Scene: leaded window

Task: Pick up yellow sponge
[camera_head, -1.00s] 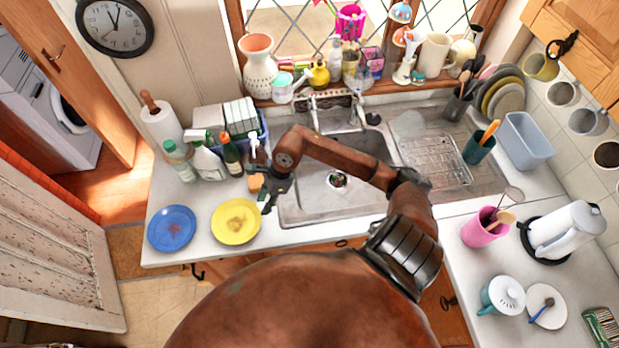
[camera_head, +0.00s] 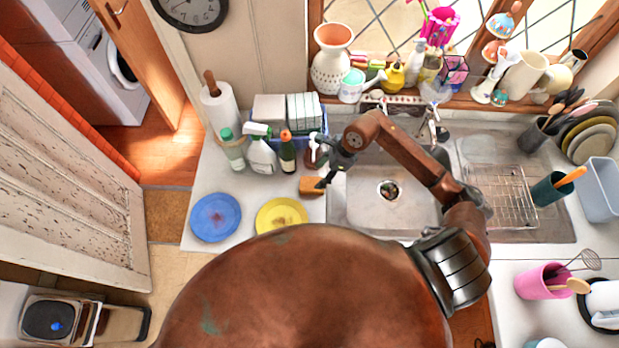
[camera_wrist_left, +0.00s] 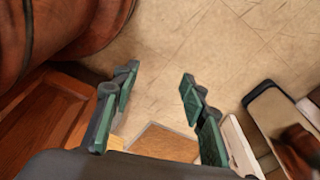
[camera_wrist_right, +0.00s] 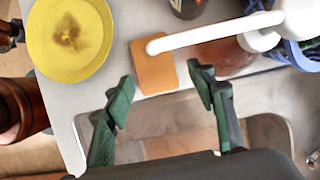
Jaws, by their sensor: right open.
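The yellow sponge (camera_head: 311,186) looks orange-yellow and lies on the counter at the left edge of the sink, beside the pump bottle (camera_head: 316,152). My right gripper (camera_head: 332,172) is at its right side, close to it. In the right wrist view the sponge (camera_wrist_right: 153,68) lies just beyond the open fingertips (camera_wrist_right: 160,80), with nothing between them. The bottle's white spout crosses above part of the sponge. My left gripper is out of the head view; in the left wrist view (camera_wrist_left: 158,78) its fingers are apart and empty above the floor.
A yellow plate (camera_head: 281,214) and a blue plate (camera_head: 215,217) lie left of the sponge. A spray bottle (camera_head: 262,155) and other bottles stand behind it. The sink (camera_head: 390,205) is on the right, with its tap behind my right arm.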

